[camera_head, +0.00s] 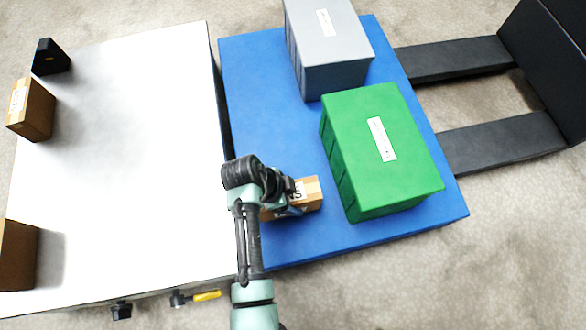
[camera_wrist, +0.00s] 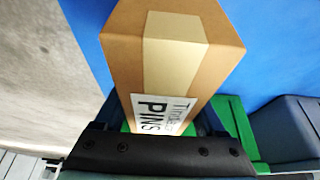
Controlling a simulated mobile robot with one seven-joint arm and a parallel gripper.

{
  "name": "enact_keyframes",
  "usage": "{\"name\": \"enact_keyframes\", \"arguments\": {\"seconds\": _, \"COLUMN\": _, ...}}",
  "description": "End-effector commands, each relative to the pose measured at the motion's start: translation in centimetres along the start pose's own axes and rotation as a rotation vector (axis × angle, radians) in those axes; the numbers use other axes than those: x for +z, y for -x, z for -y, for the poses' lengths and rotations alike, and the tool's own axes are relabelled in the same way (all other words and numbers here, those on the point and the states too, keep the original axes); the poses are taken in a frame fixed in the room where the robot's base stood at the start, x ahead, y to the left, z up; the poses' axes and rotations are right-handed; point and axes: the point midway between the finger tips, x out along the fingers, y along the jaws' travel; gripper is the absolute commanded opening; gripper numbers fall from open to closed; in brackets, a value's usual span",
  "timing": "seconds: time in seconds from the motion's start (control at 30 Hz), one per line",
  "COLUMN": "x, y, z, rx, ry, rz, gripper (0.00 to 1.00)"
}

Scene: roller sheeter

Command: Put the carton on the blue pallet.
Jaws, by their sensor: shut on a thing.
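The brown carton (camera_head: 307,192) is over the front-left part of the blue pallet (camera_head: 270,110), left of the green crate. In the wrist view the carton (camera_wrist: 165,55) shows a tape strip and a white label reading PINS. My gripper (camera_head: 287,203) is shut on the carton, partly hidden by my wrist in the head view. In the wrist view my gripper (camera_wrist: 172,122) has a finger on either side of the carton's near end. I cannot tell whether the carton touches the pallet; its underside is hidden.
A green crate (camera_head: 381,150) and a grey crate (camera_head: 330,50) stand on the pallet. Black forks (camera_head: 500,142) lie at its right. The white table (camera_head: 130,150) at left carries two more cartons (camera_head: 33,110) and a black object (camera_head: 51,58). The pallet's left strip is clear.

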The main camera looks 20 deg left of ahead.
Motion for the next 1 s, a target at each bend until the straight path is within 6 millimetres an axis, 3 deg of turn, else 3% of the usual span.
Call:
{"name": "enact_keyframes", "arguments": {"seconds": 0.2, "x": 1.1, "y": -2.6, "z": 0.1, "rx": -0.002, "ry": -0.001, "rz": -0.001, "gripper": 0.00}}
{"name": "enact_keyframes", "arguments": {"seconds": 0.57, "x": 1.1, "y": -2.8, "z": 0.1, "rx": -0.002, "ry": -0.001, "rz": -0.001, "gripper": 0.00}}
{"name": "enact_keyframes", "arguments": {"seconds": 0.6, "x": 1.1, "y": -2.7, "z": 0.0, "rx": 0.000, "ry": 0.000, "rz": 0.000, "gripper": 0.80}}
{"name": "enact_keyframes", "arguments": {"seconds": 0.73, "x": 1.1, "y": -2.7, "z": 0.0, "rx": 0.000, "ry": 0.000, "rz": 0.000, "gripper": 1.00}}
{"name": "enact_keyframes", "arguments": {"seconds": 1.0, "x": 1.0, "y": -2.4, "z": 0.0, "rx": -0.001, "ry": 0.000, "rz": 0.000, "gripper": 1.00}}
